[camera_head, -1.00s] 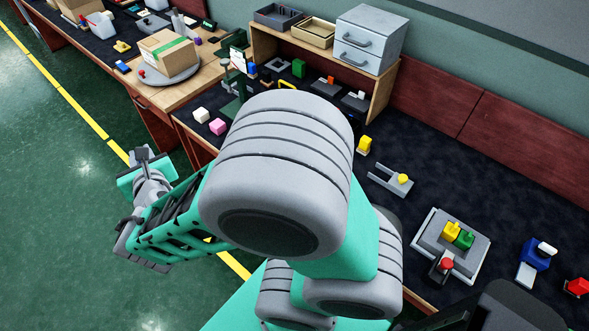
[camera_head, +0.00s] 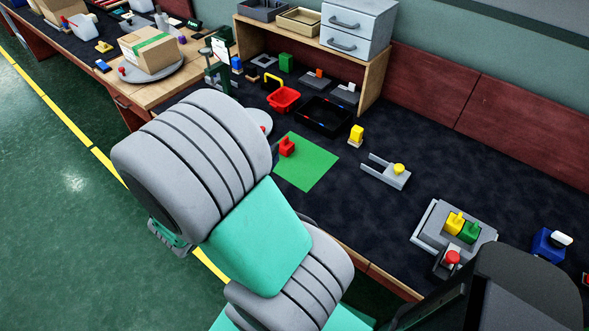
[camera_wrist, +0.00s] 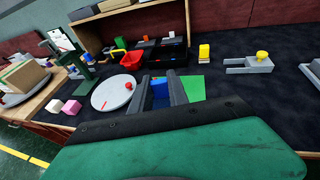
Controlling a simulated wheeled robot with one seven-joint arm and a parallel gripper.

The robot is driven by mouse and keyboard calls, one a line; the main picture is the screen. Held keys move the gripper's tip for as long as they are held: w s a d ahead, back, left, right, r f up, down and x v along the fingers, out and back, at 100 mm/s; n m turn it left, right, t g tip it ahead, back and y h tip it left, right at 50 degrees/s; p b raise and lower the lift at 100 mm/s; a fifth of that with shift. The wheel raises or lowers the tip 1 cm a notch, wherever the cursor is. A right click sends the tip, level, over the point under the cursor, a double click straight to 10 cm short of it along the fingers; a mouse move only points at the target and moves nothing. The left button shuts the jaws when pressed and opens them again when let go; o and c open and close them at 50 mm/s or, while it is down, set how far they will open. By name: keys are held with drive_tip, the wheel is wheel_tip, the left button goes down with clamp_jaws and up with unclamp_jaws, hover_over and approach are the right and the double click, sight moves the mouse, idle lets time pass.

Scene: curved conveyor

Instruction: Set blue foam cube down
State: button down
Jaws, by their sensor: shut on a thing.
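The blue foam cube (camera_wrist: 160,89) shows in the wrist view between the two fingers of my gripper (camera_wrist: 163,92), which is shut on it. The fingers point toward the dark tabletop, with the green mat (camera_wrist: 194,89) just beyond and to the right. I cannot tell the cube's height above the table.
A round grey plate (camera_wrist: 110,97) lies left of the gripper; pink (camera_wrist: 71,107) and white (camera_wrist: 54,104) cubes sit further left. Behind are a red basket (camera_head: 284,99), a black tray (camera_head: 322,121) and a wooden shelf (camera_head: 370,82). A grey fork-shaped fixture (camera_head: 380,172) stands right of the mat.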

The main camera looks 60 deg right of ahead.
drive_tip(key=s+d+f+m+g+b, duration=0.2)
drive_tip(key=s+d+f+m+g, duration=0.15)
drive_tip(key=s, duration=0.45)
drive_tip(key=shift+n, duration=0.25)
drive_tip(key=w+d+f, duration=0.1)
drive_tip(key=d+f, duration=0.1)
drive_tip(key=d, duration=0.2)
drive_tip(key=w+d+f+b, duration=0.1)
drive_tip(key=d+f, duration=0.2)
drive_tip(key=d, duration=0.1)
drive_tip(key=d+f+b, duration=0.1)
drive_tip(key=d+f, duration=0.2)
drive_tip(key=d, duration=0.2)
drive_tip(key=shift+w+f, duration=0.2)
drive_tip(key=shift+w, duration=0.2)
wheel_tip(320, 180, down, 3)
drive_tip(key=shift+r+b, duration=0.1)
drive_tip(key=shift+b, duration=0.2)
drive_tip(key=shift+f, duration=0.3)
drive_tip(key=c, duration=1.3)
unclamp_jaws()
drive_tip(key=shift+o, duration=0.2)
